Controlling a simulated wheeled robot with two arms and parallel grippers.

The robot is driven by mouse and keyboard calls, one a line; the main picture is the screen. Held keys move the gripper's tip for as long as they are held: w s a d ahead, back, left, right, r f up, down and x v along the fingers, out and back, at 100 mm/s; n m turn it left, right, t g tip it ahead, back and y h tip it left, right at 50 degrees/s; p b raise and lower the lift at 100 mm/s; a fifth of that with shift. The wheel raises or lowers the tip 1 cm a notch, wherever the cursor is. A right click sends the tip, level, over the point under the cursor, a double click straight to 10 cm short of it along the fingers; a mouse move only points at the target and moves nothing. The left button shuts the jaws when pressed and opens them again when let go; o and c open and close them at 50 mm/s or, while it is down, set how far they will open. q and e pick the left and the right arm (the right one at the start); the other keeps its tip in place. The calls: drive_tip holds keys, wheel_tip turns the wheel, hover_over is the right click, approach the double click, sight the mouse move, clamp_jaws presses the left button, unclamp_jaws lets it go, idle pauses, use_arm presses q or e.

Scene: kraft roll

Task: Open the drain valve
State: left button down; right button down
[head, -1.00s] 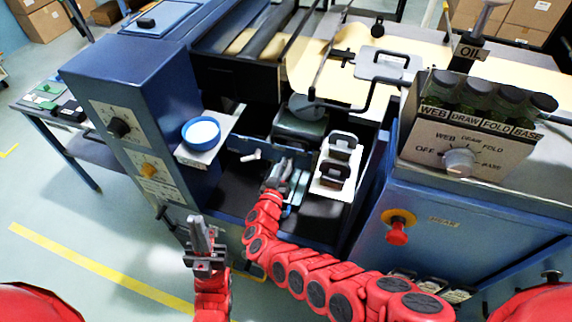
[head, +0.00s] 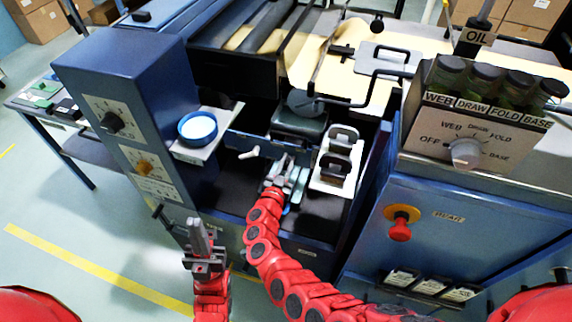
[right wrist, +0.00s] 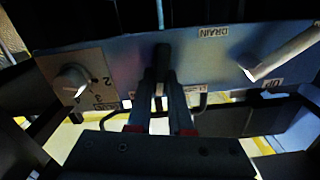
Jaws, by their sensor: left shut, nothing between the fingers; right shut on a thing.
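A label reading DRAIN (right wrist: 212,32) is on a blue panel (right wrist: 215,62) in the right wrist view. A dark upright handle (right wrist: 162,54) stands just left of and below that label. My right gripper (right wrist: 161,82) is shut on this handle, and its fingers hide the lower part. In the head view my right gripper (head: 285,166) is down inside the machine's open bay, where the handle is too small to make out. My left gripper (head: 200,228) is shut and empty, in front of the blue cabinet.
A white lever (head: 250,153) is left of my right gripper; it also shows in the right wrist view (right wrist: 285,52). A numbered knob (right wrist: 72,82) is on the panel's left. A blue bowl (head: 198,128) sits on a shelf.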

drive_tip(key=m+b, duration=0.3)
drive_tip(key=f+m+b, duration=0.1)
drive_tip(key=m, duration=0.1)
drive_tip(key=shift+s+d, duration=0.15)
drive_tip(key=shift+d, duration=0.2)
drive_tip(key=shift+r+m+b, duration=0.25)
drive_tip(key=shift+m+b, duration=0.55)
drive_tip(key=shift+b, duration=0.1)
drive_tip(key=c, duration=0.8)
unclamp_jaws()
